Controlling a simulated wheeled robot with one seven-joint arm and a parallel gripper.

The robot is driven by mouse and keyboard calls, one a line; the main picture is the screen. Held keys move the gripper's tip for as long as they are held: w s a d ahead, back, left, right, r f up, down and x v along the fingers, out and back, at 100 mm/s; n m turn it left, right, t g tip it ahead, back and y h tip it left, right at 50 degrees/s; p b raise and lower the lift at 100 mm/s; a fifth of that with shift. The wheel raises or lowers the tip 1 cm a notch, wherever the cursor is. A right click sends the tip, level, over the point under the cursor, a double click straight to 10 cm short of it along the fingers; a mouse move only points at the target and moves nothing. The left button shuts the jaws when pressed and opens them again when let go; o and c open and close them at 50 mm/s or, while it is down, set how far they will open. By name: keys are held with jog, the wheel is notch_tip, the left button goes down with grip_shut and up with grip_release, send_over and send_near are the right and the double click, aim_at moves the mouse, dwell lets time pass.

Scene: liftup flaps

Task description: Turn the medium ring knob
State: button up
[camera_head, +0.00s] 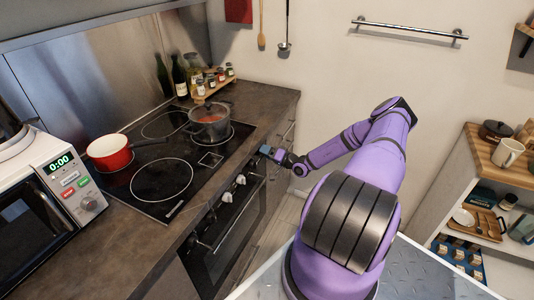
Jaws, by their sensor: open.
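White stove knobs sit on the oven's front panel below the black cooktop (163,180). Two show clearly, an upper knob (241,180) and a lower knob (227,197). I cannot tell from the picture which one belongs to the medium ring. My gripper (266,151) is small in the view, at the end of my purple arm. It is open and appears just above and right of the upper knob, near the counter's front edge, apart from both knobs. The fingertips are too small to make out in detail.
A dark pot (209,126) and a red pan (110,153) stand on the cooktop. The oven door handle (231,220) runs below the knobs. A microwave (50,198) is at left; bottles and a spice rack (213,84) stand behind. A shelf unit (485,205) is at right.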

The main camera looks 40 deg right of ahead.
jog(key=c, duration=0.9)
jog(key=shift+m, duration=0.4)
jog(key=m+y, duration=0.1)
jog(key=m, duration=0.9)
jog(key=m+g+y, duration=0.1)
jog(key=m, duration=1)
jog(key=m+y, duration=0.2)
jog(key=m, duration=0.9)
jog(key=shift+d+f+g, duration=0.1)
jog(key=shift+d+g, duration=0.1)
jog(key=shift+g, duration=0.1)
jog(key=shift+m, duration=0.3)
